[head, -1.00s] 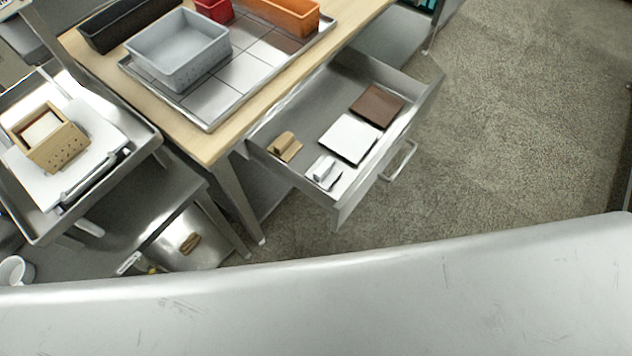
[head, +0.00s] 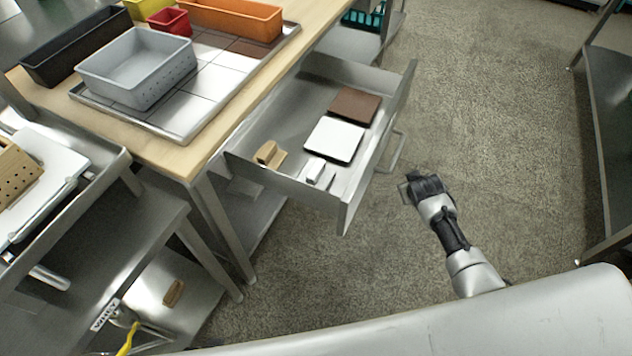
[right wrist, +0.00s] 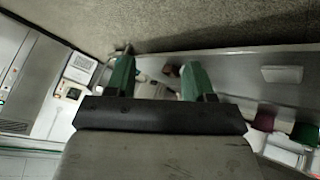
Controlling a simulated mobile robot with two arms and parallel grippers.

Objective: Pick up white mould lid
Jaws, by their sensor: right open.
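A small white piece with a raised grip (head: 317,174), which looks like the white mould lid, lies in the open metal drawer (head: 347,205) near its front left end. A tan wooden piece with a similar grip (head: 268,154) lies to its left. A flat white square (head: 334,139) and a brown square (head: 355,105) lie further back in the drawer. My right gripper (head: 411,188) is outside the drawer, to the right of the lid and apart from it. In the right wrist view its green fingers (right wrist: 157,78) are open and empty. My left gripper is not in view.
The wooden table (head: 190,158) above the drawer holds a metal tray (head: 185,128) with a grey bin (head: 140,68). The drawer handle (head: 397,152) sticks out on the right. A metal shelf (head: 612,130) stands far right. The floor between is clear.

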